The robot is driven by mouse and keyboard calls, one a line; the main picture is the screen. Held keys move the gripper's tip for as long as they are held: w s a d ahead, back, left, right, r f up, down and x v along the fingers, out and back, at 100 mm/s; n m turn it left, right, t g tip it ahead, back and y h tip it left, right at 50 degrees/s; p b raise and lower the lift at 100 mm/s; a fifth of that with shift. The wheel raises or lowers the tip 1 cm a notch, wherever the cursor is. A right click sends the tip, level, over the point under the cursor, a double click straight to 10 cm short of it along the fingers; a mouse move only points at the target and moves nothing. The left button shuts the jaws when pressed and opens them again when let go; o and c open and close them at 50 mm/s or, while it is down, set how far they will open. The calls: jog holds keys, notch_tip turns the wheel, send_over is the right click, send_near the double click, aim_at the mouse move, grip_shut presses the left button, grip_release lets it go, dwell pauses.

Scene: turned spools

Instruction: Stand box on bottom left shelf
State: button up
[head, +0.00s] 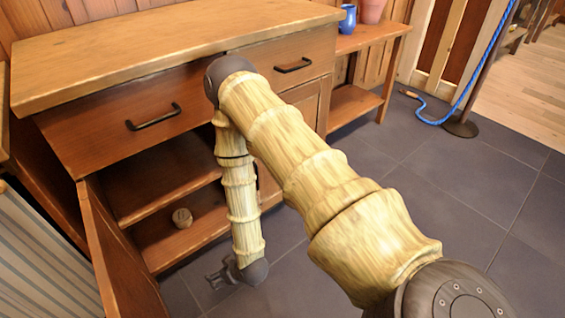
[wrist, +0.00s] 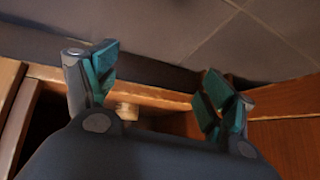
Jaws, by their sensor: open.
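A small round brown thing (head: 182,217), possibly the box, rests on the bottom left shelf (head: 160,250) of the wooden cabinet. Its exact shape is too small to tell. My gripper (head: 218,277) is low in front of the cabinet opening, right of and below that thing, and apart from it. In the wrist view my gripper (wrist: 158,78) has its teal-padded fingers spread wide, with nothing between the tips. A small pale thing (wrist: 127,111) shows beyond the gripper body near a wooden edge; I cannot tell whether it is the same thing.
The left cabinet door (head: 112,250) stands open toward the front. A side table (head: 375,40) holds a blue jug (head: 347,19) and a pink pot (head: 372,11).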

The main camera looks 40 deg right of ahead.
jog(key=s+d+r+m+g+h, duration=0.1)
jog(key=s+d+g, duration=0.1)
jog(key=s, duration=1.1)
jog(key=s+d+r+g+h, duration=0.1)
jog(key=s+g, duration=0.4)
jog(key=s, duration=0.8)
jog(key=shift+d+m, duration=0.4)
jog(key=shift+d, duration=0.45)
jog(key=shift+r, duration=0.1)
